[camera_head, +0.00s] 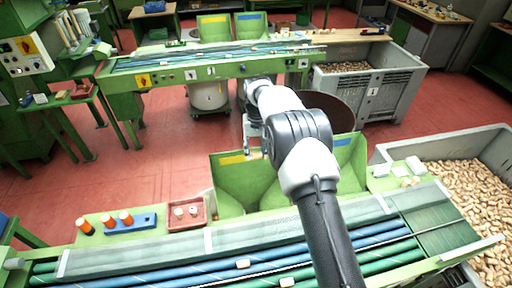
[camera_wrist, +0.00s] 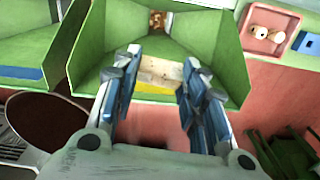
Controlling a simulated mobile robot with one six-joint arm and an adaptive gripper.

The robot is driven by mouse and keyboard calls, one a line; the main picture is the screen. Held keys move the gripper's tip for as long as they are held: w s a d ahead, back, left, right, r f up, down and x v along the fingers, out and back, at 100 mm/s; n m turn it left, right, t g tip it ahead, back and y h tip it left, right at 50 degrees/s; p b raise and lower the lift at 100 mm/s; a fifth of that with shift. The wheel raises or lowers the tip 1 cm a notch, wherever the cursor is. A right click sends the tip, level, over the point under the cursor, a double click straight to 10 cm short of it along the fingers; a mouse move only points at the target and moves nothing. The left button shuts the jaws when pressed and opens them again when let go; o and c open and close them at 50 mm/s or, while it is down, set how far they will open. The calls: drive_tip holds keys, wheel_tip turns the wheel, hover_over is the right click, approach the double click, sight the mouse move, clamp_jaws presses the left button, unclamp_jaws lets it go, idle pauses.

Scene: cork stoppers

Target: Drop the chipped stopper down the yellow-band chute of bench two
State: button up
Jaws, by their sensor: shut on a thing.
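My gripper (camera_head: 253,146) hangs in front of the yellow-band chute of the near bench in the head view. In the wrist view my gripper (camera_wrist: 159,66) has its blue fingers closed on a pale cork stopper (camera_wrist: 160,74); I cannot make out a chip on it. The green yellow-band chute (camera_head: 232,180) shows behind the fingers in the wrist view (camera_wrist: 215,45). Its yellow band (camera_wrist: 155,87) lies just below the held stopper in that picture. The stopper appears over the chute's mouth edge; its height above it is unclear.
A blue-band chute (camera_head: 350,150) stands beside it, partly behind my arm. A red tray (camera_head: 187,226) with two stoppers and a blue rack (camera_head: 144,222) with orange-topped pieces lie left. A grey bin (camera_head: 383,152) of corks is right. Another bench (camera_head: 165,77), signed 1, stands beyond.

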sight(256, 152)
wheel_tip(256, 152, down, 4)
drive_tip(key=shift+f+b, duration=0.1)
drive_tip(key=shift+b, duration=0.75)
drive_tip(key=o, duration=0.8)
wheel_tip(256, 152, up, 12)
drive_tip(key=shift+d+r, duration=0.1)
drive_tip(key=shift+d, duration=0.05)
